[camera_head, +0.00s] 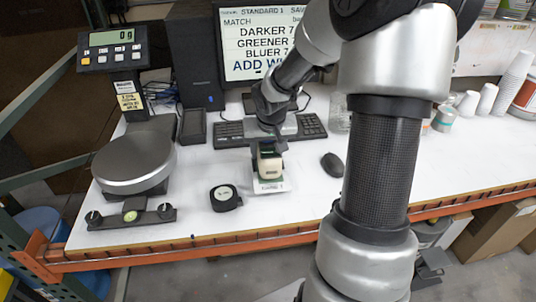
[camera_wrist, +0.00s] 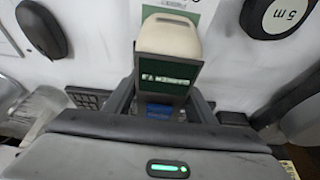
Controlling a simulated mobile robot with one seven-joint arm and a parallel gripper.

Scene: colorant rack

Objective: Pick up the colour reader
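The colour reader (camera_head: 269,163) is a small cream and dark-green block. It appears to be at a white card (camera_head: 272,186) on the bench, in front of the keyboard; whether it touches the card is unclear. My gripper (camera_head: 268,145) is right at the reader, reaching over it from behind. In the wrist view the reader (camera_wrist: 168,42) is straight ahead, its green labelled end towards me. The fingers of my gripper (camera_wrist: 165,92) lie close along both its sides. I cannot tell whether they press on it, as its near end is partly hidden between them.
A tape measure (camera_head: 225,197) lies left of the reader and a mouse (camera_head: 332,165) right of it. The keyboard (camera_head: 232,134) and monitor (camera_head: 262,45) are behind. A scale (camera_head: 135,162) stands at left. The front bench strip is mostly clear.

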